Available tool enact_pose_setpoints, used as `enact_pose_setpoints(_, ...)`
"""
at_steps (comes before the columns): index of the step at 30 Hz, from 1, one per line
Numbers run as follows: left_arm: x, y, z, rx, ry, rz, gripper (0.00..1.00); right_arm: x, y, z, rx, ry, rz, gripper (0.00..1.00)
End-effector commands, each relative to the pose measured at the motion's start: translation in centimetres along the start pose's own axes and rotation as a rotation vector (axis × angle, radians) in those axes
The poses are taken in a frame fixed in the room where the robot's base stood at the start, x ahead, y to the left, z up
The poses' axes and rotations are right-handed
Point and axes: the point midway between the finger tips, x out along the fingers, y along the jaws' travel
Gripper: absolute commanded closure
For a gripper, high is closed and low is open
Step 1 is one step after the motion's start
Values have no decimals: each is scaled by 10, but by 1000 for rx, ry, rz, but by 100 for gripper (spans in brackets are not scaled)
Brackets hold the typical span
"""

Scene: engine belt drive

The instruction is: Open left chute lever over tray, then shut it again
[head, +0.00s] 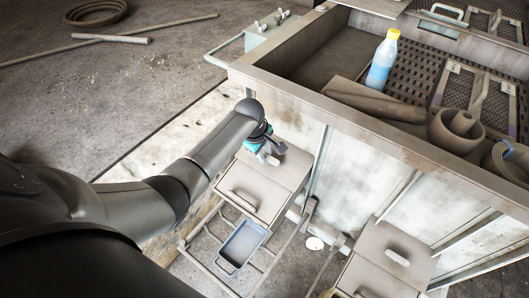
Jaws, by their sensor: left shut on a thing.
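The left chute (262,190), a grey-brown box with a handle on its front, is fixed to the side of the bench. My left gripper (268,154) is at the top of this chute, shut on what appears to be its lever. The gripper and wrist hide most of the lever, so its angle cannot be told. A blue-grey tray (263,234) sits on a low frame under the chute. The tray looks empty. My right gripper is out of view.
A second chute (378,268) with its own handle stands to the right. On the bench (325,103) above are a blue bottle (381,62) with a yellow cap, a rolled cloth (372,100) and a curled brown roll (456,129). A hose coil (96,12) lies on the floor.

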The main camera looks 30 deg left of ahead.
Motion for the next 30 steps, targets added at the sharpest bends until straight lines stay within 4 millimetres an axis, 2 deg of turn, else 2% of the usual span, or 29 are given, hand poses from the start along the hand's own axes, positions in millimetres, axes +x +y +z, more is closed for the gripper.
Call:
enact_pose_setpoints(11, -2, 2, 0, 176, 0, -5, 100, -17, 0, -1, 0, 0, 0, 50)
enact_pose_setpoints(30, -1, 10, 4, 774, 0, -3, 100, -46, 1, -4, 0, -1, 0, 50)
